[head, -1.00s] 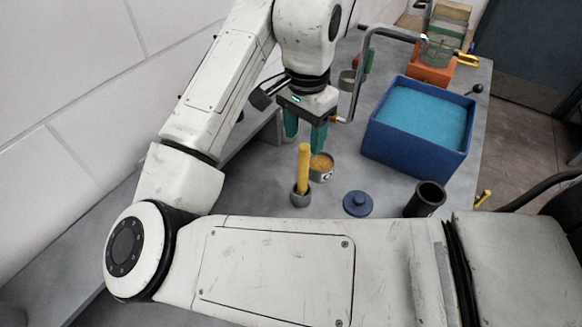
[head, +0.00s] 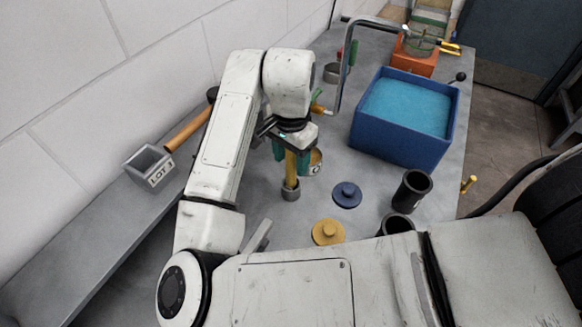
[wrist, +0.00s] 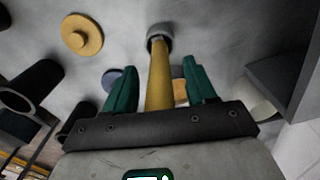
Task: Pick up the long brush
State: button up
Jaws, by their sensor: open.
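The long brush appears to be the upright yellow rod (head: 290,165) standing in a small grey holder (head: 291,193); its bristles are hidden. In the wrist view the yellow rod (wrist: 159,80) runs between the two green fingers, with its far end in the grey round holder (wrist: 159,34). My gripper (head: 291,160) is open around the rod's upper part, one finger on each side. In the wrist view my gripper (wrist: 160,78) shows gaps between both fingers and the rod. The rod's top is hidden behind my gripper.
A blue bin (head: 395,143) and a bent metal pipe (head: 343,75) stand right. A grey LOT box (head: 150,167) is left.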

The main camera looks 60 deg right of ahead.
grip_shut()
dwell(0.4)
jog(key=shift+r, duration=0.1)
